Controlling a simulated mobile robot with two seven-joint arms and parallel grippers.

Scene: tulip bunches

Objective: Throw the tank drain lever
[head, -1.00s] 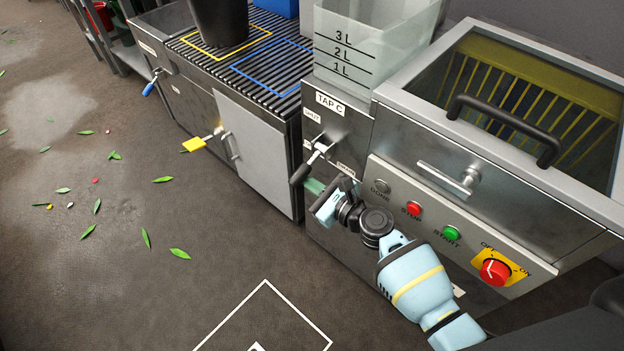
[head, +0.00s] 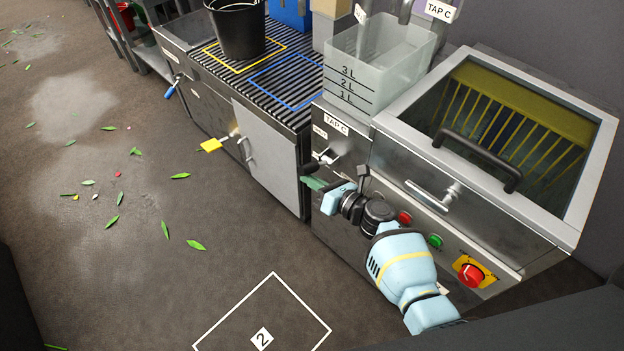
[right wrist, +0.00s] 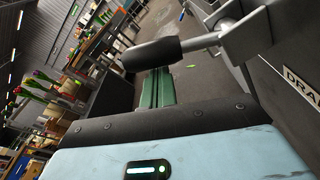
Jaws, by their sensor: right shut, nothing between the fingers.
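My right gripper (head: 316,184) is shut and empty, its green fingertips in front of the steel cabinet below the TAP C plate. Just right of its fingers, a dark grip on a silver stem (head: 363,171) stands up against the panel; it looks like the drain lever, its base hidden by my gripper. Another lever (head: 311,168), with a black grip, sticks out left above my fingertips. In the right wrist view, a black-gripped lever (right wrist: 152,53) passes above my green fingers (right wrist: 156,90), apart from them. A label starting "DRA" (right wrist: 300,90) is cut off at the right.
A clear measuring tank (head: 380,65) stands above the levers. The floor at left is open, with scattered leaves.

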